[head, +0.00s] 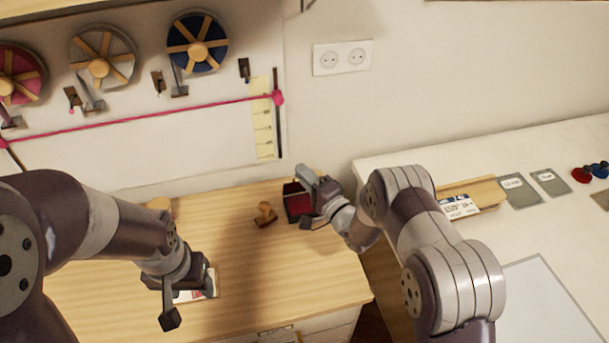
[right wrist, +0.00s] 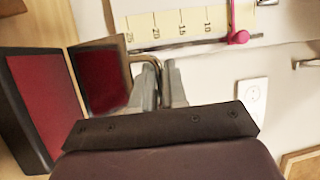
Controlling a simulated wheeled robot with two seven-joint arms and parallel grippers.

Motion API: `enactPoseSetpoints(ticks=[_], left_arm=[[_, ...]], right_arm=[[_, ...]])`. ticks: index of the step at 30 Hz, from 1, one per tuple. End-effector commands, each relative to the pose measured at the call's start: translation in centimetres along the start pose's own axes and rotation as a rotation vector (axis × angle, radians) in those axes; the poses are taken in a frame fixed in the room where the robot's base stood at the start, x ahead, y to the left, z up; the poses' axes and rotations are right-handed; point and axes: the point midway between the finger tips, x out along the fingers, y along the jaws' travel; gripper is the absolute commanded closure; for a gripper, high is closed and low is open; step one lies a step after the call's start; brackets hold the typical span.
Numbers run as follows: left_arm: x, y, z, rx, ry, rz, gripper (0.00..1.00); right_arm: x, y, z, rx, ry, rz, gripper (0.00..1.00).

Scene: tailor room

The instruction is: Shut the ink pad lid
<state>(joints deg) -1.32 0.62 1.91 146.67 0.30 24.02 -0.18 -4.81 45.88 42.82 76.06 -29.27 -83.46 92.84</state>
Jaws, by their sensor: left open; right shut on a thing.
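The ink pad (head: 298,206) is a dark case with a red pad, at the back right of the wooden table. Its lid stands raised; in the right wrist view the red-lined lid (right wrist: 101,80) is beside the red pad (right wrist: 45,105), opened at an angle to it. My right gripper (head: 313,196) is at the ink pad, its fingers (right wrist: 158,83) shut on the lid's metal loop at the edge, partly hiding it. My left gripper (head: 189,298) is open and empty, low over the front of the table.
A wooden stamp (head: 265,214) stands just left of the ink pad. A printed card (head: 204,290) lies under my left gripper. A white counter (head: 400,150) with a wooden box (head: 478,195) is to the right. Spools (head: 197,42) hang on the wall.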

Motion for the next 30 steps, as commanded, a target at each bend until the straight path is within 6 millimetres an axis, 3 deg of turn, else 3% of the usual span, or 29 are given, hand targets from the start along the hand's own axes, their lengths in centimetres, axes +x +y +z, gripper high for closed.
enactPoseSetpoints(ticks=[9,30], left_arm=[[3.1,0.0,0.4,0.0,0.0,0.0,0.43],[5.1,0.0,0.6,0.0,0.0,0.0,0.43]], right_arm=[[-1.9,1.0,0.8,-0.039,0.003,-0.094,1.0],[-5.2,3.2,2.2,-0.038,0.002,-0.091,1.0]])
